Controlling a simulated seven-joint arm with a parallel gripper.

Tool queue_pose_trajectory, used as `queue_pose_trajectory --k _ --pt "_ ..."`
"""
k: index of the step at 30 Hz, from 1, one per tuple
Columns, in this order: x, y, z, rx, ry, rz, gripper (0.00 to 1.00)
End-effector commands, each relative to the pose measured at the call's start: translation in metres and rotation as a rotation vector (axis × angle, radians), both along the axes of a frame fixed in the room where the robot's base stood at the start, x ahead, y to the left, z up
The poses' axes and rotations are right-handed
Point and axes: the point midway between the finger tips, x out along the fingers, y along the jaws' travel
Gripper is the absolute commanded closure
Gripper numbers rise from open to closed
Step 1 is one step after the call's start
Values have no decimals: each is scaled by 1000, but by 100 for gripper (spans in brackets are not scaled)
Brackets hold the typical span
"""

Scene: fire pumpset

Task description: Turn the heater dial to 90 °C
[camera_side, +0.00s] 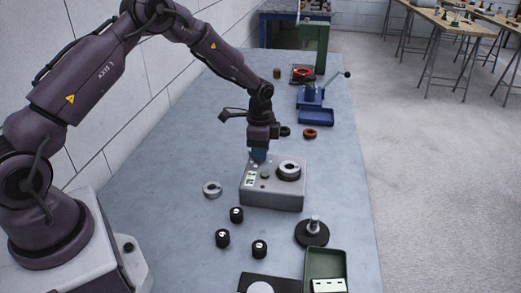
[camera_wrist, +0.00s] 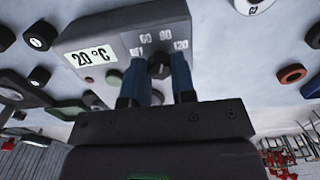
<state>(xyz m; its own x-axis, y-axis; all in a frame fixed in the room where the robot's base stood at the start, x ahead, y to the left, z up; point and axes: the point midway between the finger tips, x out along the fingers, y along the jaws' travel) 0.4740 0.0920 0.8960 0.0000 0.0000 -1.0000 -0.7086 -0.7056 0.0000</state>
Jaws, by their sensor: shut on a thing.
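The heater is a grey box (camera_side: 270,198) in the middle of the bench; in the wrist view its top panel (camera_wrist: 100,40) fills the upper middle. Its display (camera_wrist: 92,56) reads 20 °C. The black dial (camera_wrist: 158,66) sits among printed numbers that look like 60, 90 and 120, with another mark at left that is hard to read. My gripper (camera_wrist: 157,82) has its two blue fingers on either side of the dial, shut on it. The dial's pointer is not clear. In the side view my gripper (camera_side: 259,155) reaches down at the heater's back edge and hides the dial.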

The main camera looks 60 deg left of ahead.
Motion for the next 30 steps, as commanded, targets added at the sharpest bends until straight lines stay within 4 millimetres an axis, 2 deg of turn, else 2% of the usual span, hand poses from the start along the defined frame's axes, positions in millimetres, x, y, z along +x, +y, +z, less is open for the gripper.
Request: queue_pose_trajectory --k 5,6,9,20,23,30 --pt "-1 0 1 1 4 2 99" --pt "-1 0 1 1 4 2 74" --pt "-1 0 1 1 4 2 51" --pt "0 0 6 1 -1 2 50" --pt "1 0 19 1 -3 3 50" --pt "1 1 71 2 -4 2 50"
